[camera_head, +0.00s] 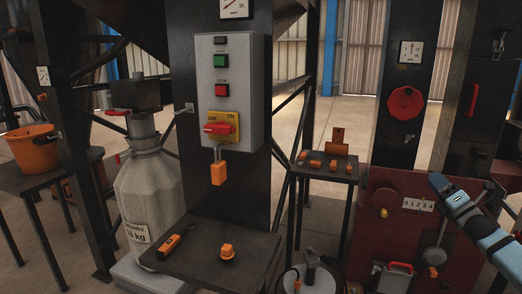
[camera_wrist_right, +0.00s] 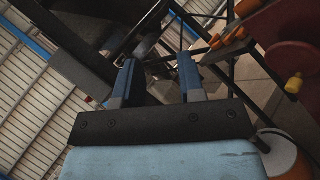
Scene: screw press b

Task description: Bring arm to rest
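My right arm comes in from the right edge of the head view. Its gripper (camera_head: 436,180) is raised in front of the dark red machine panel (camera_head: 410,232), beside a number counter (camera_head: 418,204). In the right wrist view the two blue fingers of the gripper (camera_wrist_right: 158,82) stand apart with nothing between them. I cannot tell how far the fingertips are from the panel, but no contact shows. My left arm and left gripper are not in view.
A grey control box (camera_head: 228,95) carries a green button, a red button and a red switch handle, with an orange padlock (camera_head: 218,173) hanging below. A dark table (camera_head: 195,265) stands in front. A small side table (camera_head: 340,175) holds orange blocks. A large sack (camera_head: 148,190) stands left.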

